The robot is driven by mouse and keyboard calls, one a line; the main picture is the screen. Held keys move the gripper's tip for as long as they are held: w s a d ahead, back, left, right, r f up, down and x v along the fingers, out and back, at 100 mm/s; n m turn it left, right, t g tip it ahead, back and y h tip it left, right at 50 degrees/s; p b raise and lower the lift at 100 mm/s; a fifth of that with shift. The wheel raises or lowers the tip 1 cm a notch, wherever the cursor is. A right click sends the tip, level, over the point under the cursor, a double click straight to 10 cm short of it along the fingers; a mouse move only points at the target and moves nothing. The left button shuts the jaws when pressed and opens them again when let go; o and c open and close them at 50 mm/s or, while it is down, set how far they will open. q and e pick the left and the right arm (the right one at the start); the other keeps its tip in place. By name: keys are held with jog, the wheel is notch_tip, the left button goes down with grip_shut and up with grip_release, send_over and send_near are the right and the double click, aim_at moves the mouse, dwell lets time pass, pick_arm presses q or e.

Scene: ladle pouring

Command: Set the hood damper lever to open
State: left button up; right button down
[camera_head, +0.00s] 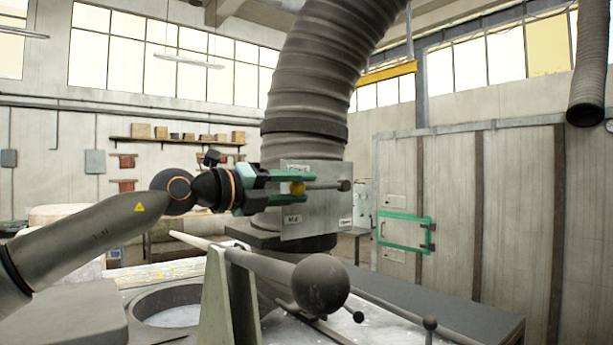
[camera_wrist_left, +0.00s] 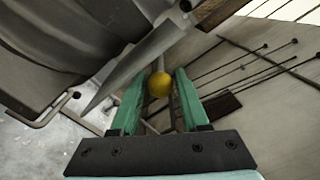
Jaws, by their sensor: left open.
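The hood damper lever is a grey rod with a yellow knob (camera_head: 297,188) at its left end and a dark round end (camera_head: 344,185) at its right. It lies about level across a grey plate (camera_head: 325,215) on the hood duct. The plate bears small white labels that I cannot read surely. My left gripper (camera_head: 308,187) has its green fingers open, one above and one below the knob. In the left wrist view the yellow knob (camera_wrist_left: 159,85) sits between the fingers, with a gap visible on its right. My right gripper is not in view.
A ribbed duct (camera_head: 313,75) rises above the plate. Below it, a long bar with a dark ball (camera_head: 321,285) rests on a pale stand (camera_head: 228,300). A round opening (camera_head: 170,308) is at lower left. A panelled wall (camera_head: 510,220) stands at right.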

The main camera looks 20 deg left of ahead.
pick_arm(q)
jog(key=shift+x, duration=1.05)
grip_shut()
dwell(0.7)
